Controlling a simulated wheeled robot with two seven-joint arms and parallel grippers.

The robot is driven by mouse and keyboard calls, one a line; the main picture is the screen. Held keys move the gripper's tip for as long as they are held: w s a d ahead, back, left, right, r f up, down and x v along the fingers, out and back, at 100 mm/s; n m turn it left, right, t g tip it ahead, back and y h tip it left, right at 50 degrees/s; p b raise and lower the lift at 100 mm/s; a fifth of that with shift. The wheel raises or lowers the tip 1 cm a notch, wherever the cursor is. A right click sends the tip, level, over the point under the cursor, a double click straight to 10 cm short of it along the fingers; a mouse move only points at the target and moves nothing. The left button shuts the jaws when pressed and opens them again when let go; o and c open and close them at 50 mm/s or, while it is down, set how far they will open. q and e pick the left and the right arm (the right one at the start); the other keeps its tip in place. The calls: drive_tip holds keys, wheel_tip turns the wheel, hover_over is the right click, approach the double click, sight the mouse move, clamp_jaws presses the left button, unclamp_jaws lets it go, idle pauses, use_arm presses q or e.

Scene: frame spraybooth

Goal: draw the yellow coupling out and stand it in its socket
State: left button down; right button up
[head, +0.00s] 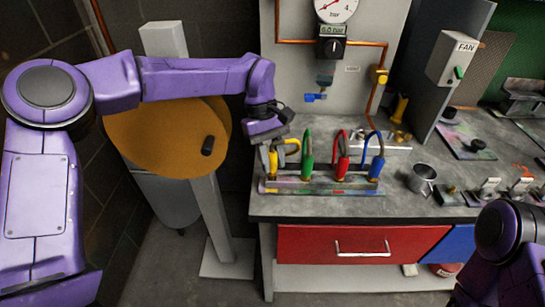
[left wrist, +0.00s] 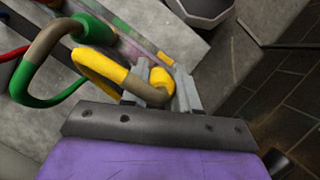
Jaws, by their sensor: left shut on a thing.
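The yellow coupling (head: 273,162) is at the left end of the hose rack (head: 320,188), with a yellow looped hose (head: 293,146) on it. My left gripper (head: 271,146) is over it from above. In the left wrist view the coupling (left wrist: 157,83) sits between the two grey fingers (left wrist: 164,92), which are shut on it. Its lower end is hard to see, so I cannot tell whether it is seated in the rack. A metal plate with brass fittings (head: 398,138) lies behind the rack; I cannot tell which socket is the yellow one's. My right gripper is out of view.
Green (head: 308,160), red (head: 342,165) and blue (head: 377,165) couplings with hoses stand close by in the rack. A metal mug (head: 422,179) stands to the right. An orange disc (head: 165,140) is left of the bench. Some bench top in front is clear.

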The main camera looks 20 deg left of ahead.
use_arm(q)
drive_tip(key=shift+f, duration=0.6)
drive_tip(key=c, duration=0.8)
unclamp_jaws()
drive_tip(key=v, duration=1)
drive_tip(key=shift+w+d+r, duration=0.1)
drive_tip(key=shift+w+r, duration=0.05)
drive_tip(key=shift+r, duration=0.05)
